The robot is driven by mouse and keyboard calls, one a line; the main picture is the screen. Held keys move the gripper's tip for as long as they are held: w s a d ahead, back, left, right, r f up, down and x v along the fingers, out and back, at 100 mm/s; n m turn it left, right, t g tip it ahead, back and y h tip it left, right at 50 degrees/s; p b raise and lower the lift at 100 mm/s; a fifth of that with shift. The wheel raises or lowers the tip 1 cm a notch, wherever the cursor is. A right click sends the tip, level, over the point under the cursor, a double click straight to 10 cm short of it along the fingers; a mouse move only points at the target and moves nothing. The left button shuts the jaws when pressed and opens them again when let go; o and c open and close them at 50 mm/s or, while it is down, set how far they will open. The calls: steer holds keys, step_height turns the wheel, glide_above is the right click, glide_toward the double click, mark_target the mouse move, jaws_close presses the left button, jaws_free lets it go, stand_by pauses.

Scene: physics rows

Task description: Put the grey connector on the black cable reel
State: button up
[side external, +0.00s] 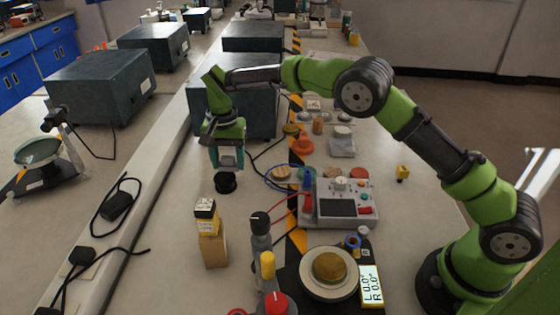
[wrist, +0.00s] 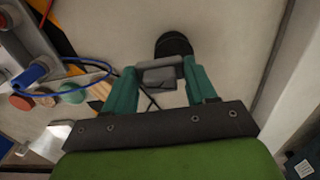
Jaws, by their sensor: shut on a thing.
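My gripper (side external: 228,166) points down over the bench at the centre left of the side view. In the wrist view its teal fingers are closed on the grey connector (wrist: 159,77), a small blocky piece between the fingertips. The black cable reel (side external: 226,183) is a short, dark, round piece just below the fingertips in the side view. It also shows in the wrist view (wrist: 173,43), just beyond the connector and partly covered by it. I cannot tell whether connector and reel touch.
A wooden block (side external: 214,247) with a yellow-black item on top stands in front of the reel. A large dark box (side external: 262,112) stands behind.

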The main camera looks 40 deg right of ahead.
mark_target(223, 167)
steer(key=shift+w+a+f, duration=0.1)
steer(key=shift+w+a, duration=0.15)
steer(key=shift+w, duration=0.8)
steer(key=shift+f, duration=1.75)
steer(key=shift+f, duration=0.1)
steer(key=o, duration=1)
steer(key=shift+o, duration=0.2)
